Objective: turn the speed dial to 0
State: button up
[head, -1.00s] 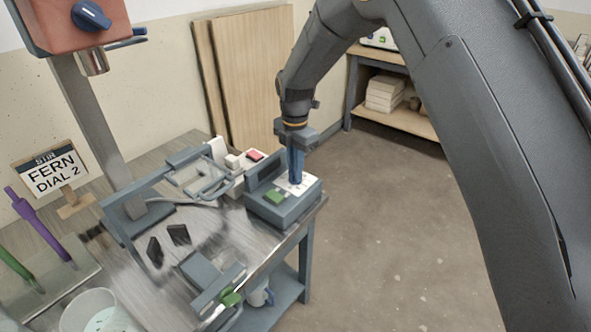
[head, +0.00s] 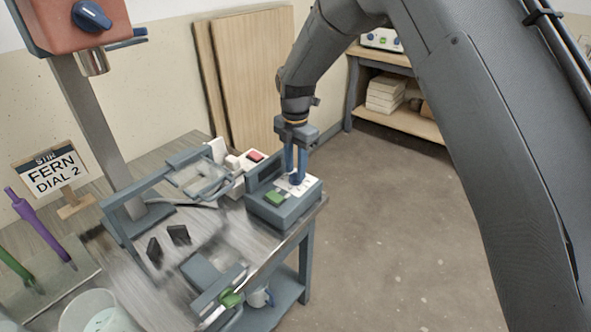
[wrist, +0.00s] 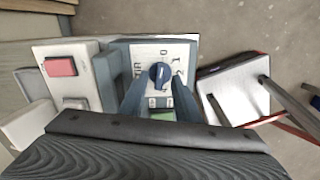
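The speed dial is a round dark blue knob (wrist: 159,73) on the white face of a grey-blue control box (head: 285,212). The numbers 0, 1 and 2 show around its upper and right side. A small pale mark shows near the knob's top, but I cannot tell exactly which number it points to. My gripper (wrist: 152,82) is over the box face, with its two fingers apart on either side of the knob and a gap visible around it. In the head view my gripper (head: 296,178) points down at the box and hides the knob.
A green button (head: 274,197) sits on the box beside the dial. A white box with a red button (head: 255,156) stands behind it. A sign (head: 52,173) reads "STIR FERN DIAL 2". An orange mixer head with another blue knob (head: 91,16) is at upper left.

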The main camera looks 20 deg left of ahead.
aim_at(295, 173)
notch_tip(295, 173, up, 7)
jog(key=shift+f+b, duration=0.1)
jog(key=shift+b, duration=0.35)
jog(key=shift+d, duration=0.35)
jog(key=s+d+r+m, duration=0.1)
jog(key=s+d+m, duration=0.3)
jog(key=d+m, duration=0.5)
jog(key=s+d+r+m, duration=0.1)
jog(key=s+d+m, duration=0.4)
jog(key=d, duration=0.9)
jog(key=s+d+f+m, duration=0.2)
jog(key=s+d+m, duration=1.2)
jog(key=s+m, duration=0.1)
jog(key=shift+s+f+m, duration=0.2)
jog(key=shift+s+m, duration=0.1)
jog(key=shift+s, duration=0.5)
